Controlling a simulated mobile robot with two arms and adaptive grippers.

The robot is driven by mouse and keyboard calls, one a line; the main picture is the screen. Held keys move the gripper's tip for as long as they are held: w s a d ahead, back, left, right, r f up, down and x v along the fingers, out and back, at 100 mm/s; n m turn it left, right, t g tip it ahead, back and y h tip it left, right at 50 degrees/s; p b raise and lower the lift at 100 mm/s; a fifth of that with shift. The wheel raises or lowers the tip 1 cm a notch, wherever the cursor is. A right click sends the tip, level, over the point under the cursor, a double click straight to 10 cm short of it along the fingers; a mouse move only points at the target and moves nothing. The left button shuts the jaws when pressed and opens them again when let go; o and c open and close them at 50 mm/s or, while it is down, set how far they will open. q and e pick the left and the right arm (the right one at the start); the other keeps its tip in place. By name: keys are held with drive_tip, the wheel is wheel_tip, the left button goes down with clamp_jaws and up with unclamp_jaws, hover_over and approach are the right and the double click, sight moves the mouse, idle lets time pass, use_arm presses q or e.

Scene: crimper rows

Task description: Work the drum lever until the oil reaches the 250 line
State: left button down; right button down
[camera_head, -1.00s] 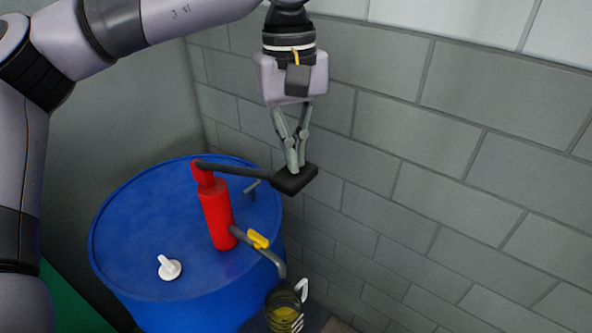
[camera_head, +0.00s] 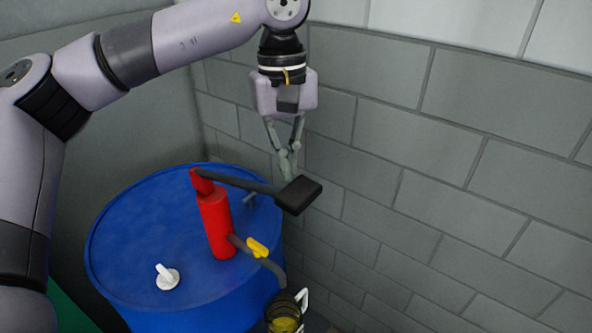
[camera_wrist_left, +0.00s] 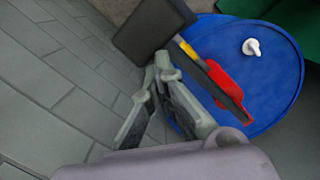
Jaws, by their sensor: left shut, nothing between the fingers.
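The blue drum (camera_head: 130,245) carries a red pump (camera_head: 216,222) with a dark lever (camera_head: 240,183) ending in a black pad (camera_head: 299,195). The lever slopes down to the right. My left gripper (camera_head: 288,172) is shut and empty, its tips close to the pad's far left edge; I cannot tell whether they touch it. The wrist view shows the pad (camera_wrist_left: 153,32) just beyond the fingertips (camera_wrist_left: 163,72). A clear jug (camera_head: 284,316) with a pale handle and yellowish oil stands under the spout, cut by the bottom edge. Its lines are unreadable. My right gripper is out of view.
A yellow valve handle (camera_head: 257,247) sits on the spout pipe (camera_head: 272,266). A white cap (camera_head: 167,277) is on the drum top. A grey block wall (camera_head: 430,200) stands close behind and to the right of the drum.

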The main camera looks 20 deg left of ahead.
use_arm(q)
wheel_tip(320, 180, up, 12)
drive_tip(key=shift+w+a, duration=0.35)
drive_tip(key=shift+w, duration=0.1)
idle(1.7)
